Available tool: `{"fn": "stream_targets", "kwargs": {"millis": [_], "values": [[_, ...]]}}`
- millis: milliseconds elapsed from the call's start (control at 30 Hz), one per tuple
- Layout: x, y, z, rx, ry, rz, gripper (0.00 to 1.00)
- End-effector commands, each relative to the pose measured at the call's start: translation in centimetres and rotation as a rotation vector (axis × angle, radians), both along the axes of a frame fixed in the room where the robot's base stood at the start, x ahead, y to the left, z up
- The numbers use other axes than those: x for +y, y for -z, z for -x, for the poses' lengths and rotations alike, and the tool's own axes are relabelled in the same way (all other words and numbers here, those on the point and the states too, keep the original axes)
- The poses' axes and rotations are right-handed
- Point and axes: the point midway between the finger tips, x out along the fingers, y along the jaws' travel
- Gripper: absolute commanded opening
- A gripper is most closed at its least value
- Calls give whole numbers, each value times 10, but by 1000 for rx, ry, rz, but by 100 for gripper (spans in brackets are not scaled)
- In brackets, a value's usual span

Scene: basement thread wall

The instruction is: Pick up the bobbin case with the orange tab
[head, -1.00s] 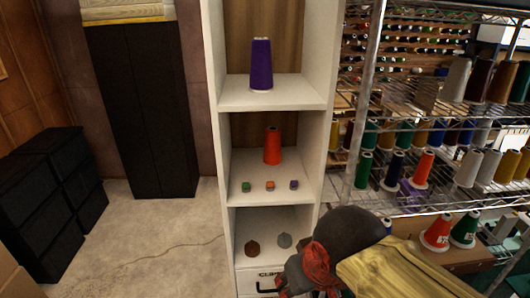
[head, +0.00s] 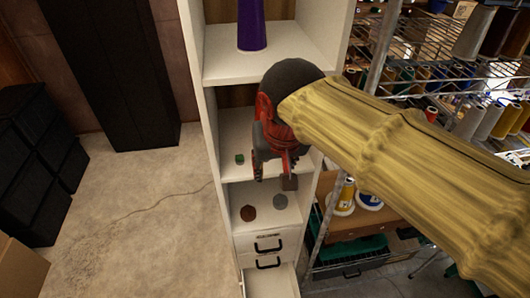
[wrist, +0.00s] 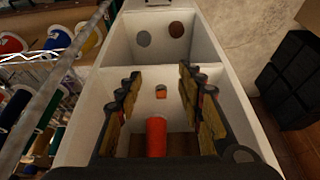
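The bobbin case with the orange tab (wrist: 161,92) is a small orange-and-grey piece on the middle shelf; it shows in the wrist view between my fingers, farther off. In the head view my gripper and arm hide it. A green-tabbed case (head: 239,159) sits left of my gripper in the head view. The purple-tabbed case seen earlier is hidden now. My gripper (head: 272,172) is at the front of the middle shelf. In the wrist view my gripper (wrist: 160,82) is open, its fingers apart with nothing between them touching.
An orange thread cone (wrist: 156,137) stands behind the orange-tabbed case. A purple cone (head: 251,25) stands on the shelf above. A brown disc (head: 248,213) and a grey disc (head: 280,202) lie on the shelf below. White side walls (head: 212,150) bound the shelf; a wire rack is at right.

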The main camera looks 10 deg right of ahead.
Motion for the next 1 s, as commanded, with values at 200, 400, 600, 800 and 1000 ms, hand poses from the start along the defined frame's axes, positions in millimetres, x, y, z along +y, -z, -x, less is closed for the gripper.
{"fn": "stream_targets", "kwargs": {"millis": [200, 400, 600, 800, 1000], "values": [[0, -2, -43, 2, 2, 0, 38], [0, -2, -66, 0, 0, 0, 38], [0, -1, -78, 0, 0, 0, 38], [0, 25, -92, 2, -1, 0, 38], [0, 44, -100, 0, -1, -1, 38]]}}
